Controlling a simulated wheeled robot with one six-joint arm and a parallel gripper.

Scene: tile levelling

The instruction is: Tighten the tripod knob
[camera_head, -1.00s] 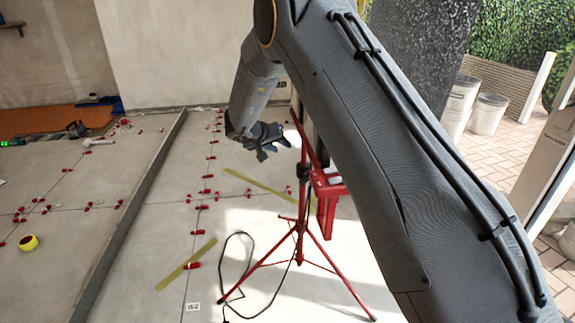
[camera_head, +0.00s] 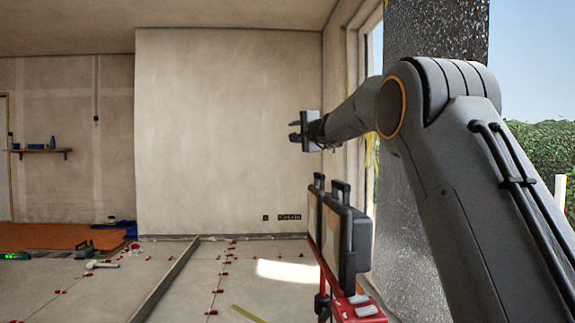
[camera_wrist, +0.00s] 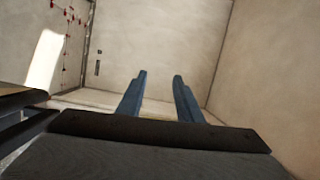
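The red tripod (camera_head: 357,311) stands at the bottom of the head view, right of the middle, with only its upper part in the picture. A black part (camera_head: 322,303) on its left side may be the knob, but it is too small to tell. Black work lamps (camera_head: 356,240) with handles sit on top of the tripod. My gripper (camera_head: 292,131) is raised above and slightly left of the lamps, apart from them, in front of the pale wall. In the wrist view my gripper (camera_wrist: 161,75) has its two blue-grey fingers apart with nothing between them.
A dark edge, likely of a lamp, shows in the wrist view (camera_wrist: 22,120) at the left. A tiled floor (camera_head: 95,298) with red clips lies left of the tripod. A dark speckled pillar (camera_head: 425,55) and a window stand right. The air left of my gripper is clear.

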